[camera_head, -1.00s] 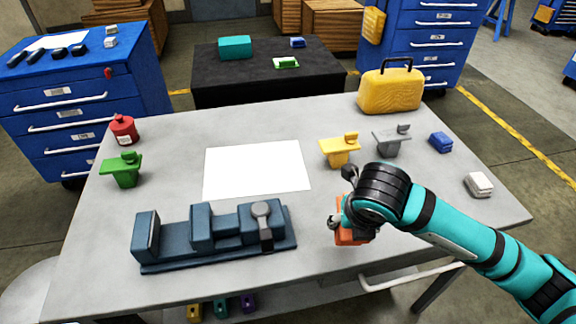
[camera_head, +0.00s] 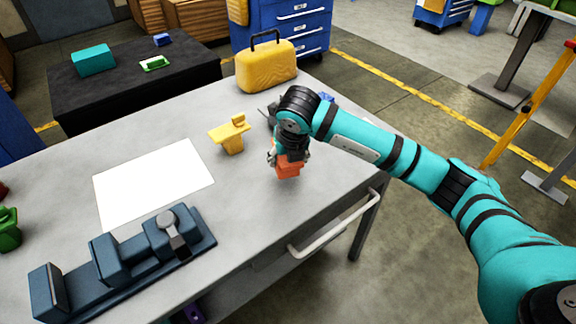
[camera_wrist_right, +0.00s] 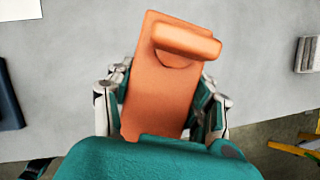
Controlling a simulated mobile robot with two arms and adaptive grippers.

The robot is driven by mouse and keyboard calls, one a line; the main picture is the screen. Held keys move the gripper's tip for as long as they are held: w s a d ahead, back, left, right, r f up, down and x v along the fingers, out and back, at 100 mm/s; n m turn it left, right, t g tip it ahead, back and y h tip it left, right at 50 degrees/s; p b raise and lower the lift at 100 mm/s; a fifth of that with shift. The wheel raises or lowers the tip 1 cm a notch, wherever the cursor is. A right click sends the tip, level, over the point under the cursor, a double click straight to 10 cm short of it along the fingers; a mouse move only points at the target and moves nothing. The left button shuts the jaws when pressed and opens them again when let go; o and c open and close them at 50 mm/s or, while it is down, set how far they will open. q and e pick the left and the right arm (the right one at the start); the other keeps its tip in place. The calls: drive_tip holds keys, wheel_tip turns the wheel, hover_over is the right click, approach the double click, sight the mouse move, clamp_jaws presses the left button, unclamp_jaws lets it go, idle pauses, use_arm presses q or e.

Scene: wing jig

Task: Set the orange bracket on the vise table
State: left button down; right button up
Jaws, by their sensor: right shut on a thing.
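The orange bracket (camera_head: 289,168) is in my right gripper (camera_head: 279,152), over the right part of the grey vise table (camera_head: 260,215). In the right wrist view the bracket (camera_wrist_right: 158,90) shows its flat plate and a raised rounded bar, with the right gripper's fingers (camera_wrist_right: 160,105) on both sides of it. The gripper is shut on it. I cannot tell how high the bracket is above the table top. The dark blue vise (camera_head: 125,258) stands at the table's front left. My left gripper is not in view.
A white sheet (camera_head: 152,183) lies behind the vise. A yellow bracket (camera_head: 232,136) stands left of my right gripper, and a yellow case (camera_head: 266,68) stands at the back. A grey bracket is mostly hidden by my arm. Bare table lies between the vise and the orange bracket.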

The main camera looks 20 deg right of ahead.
drive_tip(key=shift+w+d, duration=0.3)
drive_tip(key=shift+w, duration=0.05)
drive_tip(key=shift+w+f, duration=0.1)
drive_tip(key=shift+f, duration=0.05)
wheel_tip(320, 180, down, 3)
drive_tip(key=shift+f+b, duration=0.15)
drive_tip(key=shift+b, duration=0.65)
drive_tip(key=o, duration=1.5)
drive_tip(key=shift+c, duration=0.2)
drive_tip(key=v, duration=1.2)
